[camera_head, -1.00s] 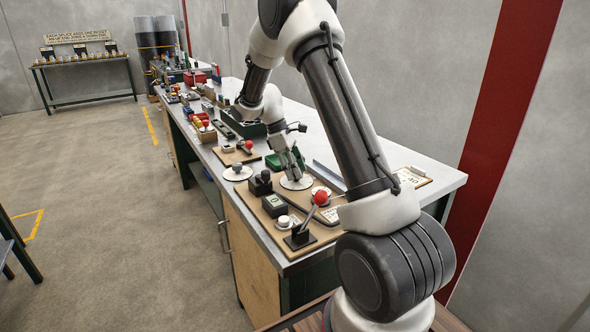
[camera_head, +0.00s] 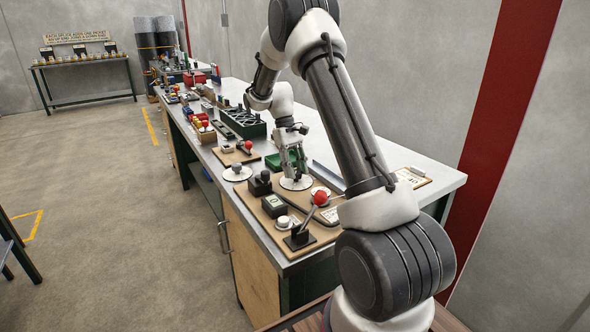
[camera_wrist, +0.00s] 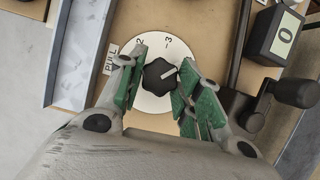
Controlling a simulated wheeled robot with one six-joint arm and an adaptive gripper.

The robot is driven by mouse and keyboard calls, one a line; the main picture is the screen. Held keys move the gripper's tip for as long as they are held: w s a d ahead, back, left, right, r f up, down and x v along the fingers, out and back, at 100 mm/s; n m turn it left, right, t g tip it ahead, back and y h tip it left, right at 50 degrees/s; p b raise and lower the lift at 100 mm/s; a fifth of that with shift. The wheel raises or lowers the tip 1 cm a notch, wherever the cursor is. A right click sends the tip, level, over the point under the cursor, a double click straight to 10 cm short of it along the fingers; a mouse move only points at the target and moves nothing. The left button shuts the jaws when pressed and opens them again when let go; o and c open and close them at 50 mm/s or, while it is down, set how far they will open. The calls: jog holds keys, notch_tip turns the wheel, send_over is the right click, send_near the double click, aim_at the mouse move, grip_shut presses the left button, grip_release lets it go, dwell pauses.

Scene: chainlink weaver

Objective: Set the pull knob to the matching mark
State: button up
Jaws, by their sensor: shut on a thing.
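The pull knob (camera_wrist: 158,76) is a black lobed knob with a white pointer line, on a round white dial (camera_wrist: 160,101). In the wrist view the pointer line aims up and right, clockwise of the mark 3; the mark 2 shows to the left of it. A label (camera_wrist: 109,59) reading PULL is left of the dial. My gripper (camera_wrist: 158,82) has its green-padded fingers on both sides of the knob, shut on it. In the head view my gripper (camera_head: 294,170) reaches down to the white dial (camera_head: 297,183), and the knob itself is hidden.
A block (camera_wrist: 273,35) showing 0 and a dark crank handle (camera_wrist: 293,92) are right of the dial in the wrist view. A metal rail (camera_wrist: 84,53) is at left. A red-balled lever (camera_head: 320,198) stands near the bench's front end.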

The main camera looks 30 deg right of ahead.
jog(key=shift+m, duration=0.3)
jog(key=o, duration=1)
jog(key=shift+r, duration=0.1)
jog(key=v, duration=1.1)
jog(key=shift+w+r, duration=0.15)
jog(key=shift+r, duration=0.25)
jog(key=shift+d, duration=0.1)
